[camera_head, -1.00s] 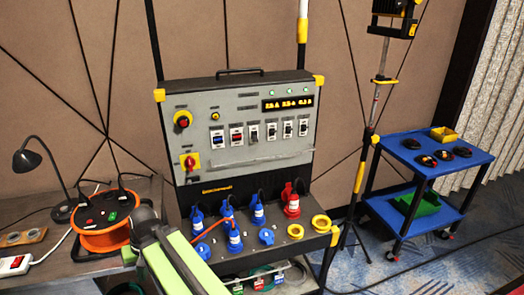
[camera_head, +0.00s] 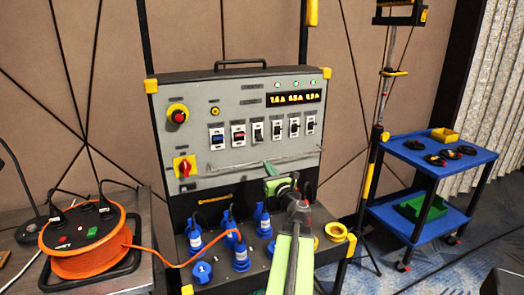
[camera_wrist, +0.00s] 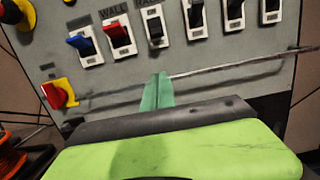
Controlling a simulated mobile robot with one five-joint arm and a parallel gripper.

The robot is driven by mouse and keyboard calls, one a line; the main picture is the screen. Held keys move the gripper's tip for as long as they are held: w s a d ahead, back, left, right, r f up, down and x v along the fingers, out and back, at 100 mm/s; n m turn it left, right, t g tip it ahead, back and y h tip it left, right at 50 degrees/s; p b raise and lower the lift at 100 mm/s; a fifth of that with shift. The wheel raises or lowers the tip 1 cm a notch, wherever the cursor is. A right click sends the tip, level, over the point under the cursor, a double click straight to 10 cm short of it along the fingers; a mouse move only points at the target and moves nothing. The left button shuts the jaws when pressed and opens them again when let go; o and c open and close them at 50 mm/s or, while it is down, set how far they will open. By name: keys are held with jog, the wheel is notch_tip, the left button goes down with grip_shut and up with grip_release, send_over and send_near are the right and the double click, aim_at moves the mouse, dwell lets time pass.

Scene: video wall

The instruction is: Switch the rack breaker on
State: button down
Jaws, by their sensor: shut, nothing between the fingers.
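A grey breaker panel (camera_head: 205,95) carries a row of switches. From the left are a blue breaker (camera_head: 217,137), a red breaker (camera_head: 238,134) and several black ones. The wrist view shows the blue (camera_wrist: 84,46) and red (camera_wrist: 119,36) ones and the third, black breaker (camera_wrist: 154,28).
A thin rail (camera_head: 230,168) crosses the panel below the switches. A red-and-yellow rotary switch (camera_head: 184,167) and a red stop button (camera_head: 179,116) are at left. Blue plugs (camera_head: 241,255) stand below, with an orange cable reel (camera_head: 85,240) left and a blue trolley (camera_head: 445,160) right.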

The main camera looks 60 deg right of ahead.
aim_at(257, 146)
jog(key=shift+s+d, duration=0.15)
jog(key=p+x, duration=0.1)
jog(key=x, duration=0.8)
jog(key=shift+d+p, duration=0.25)
jog(key=shift+p, duration=0.05)
jog(key=shift+w+d+r+p, duration=0.15)
jog(key=shift+w+r+p, duration=0.2)
jog(key=shift+r+p, duration=0.25)
jog(key=r+p, duration=0.1)
jog(key=s+a+r+p, duration=0.1)
jog(key=shift+s+a+r, duration=0.15)
jog(key=shift+s+r, duration=0.2)
jog(key=shift+f, duration=0.1)
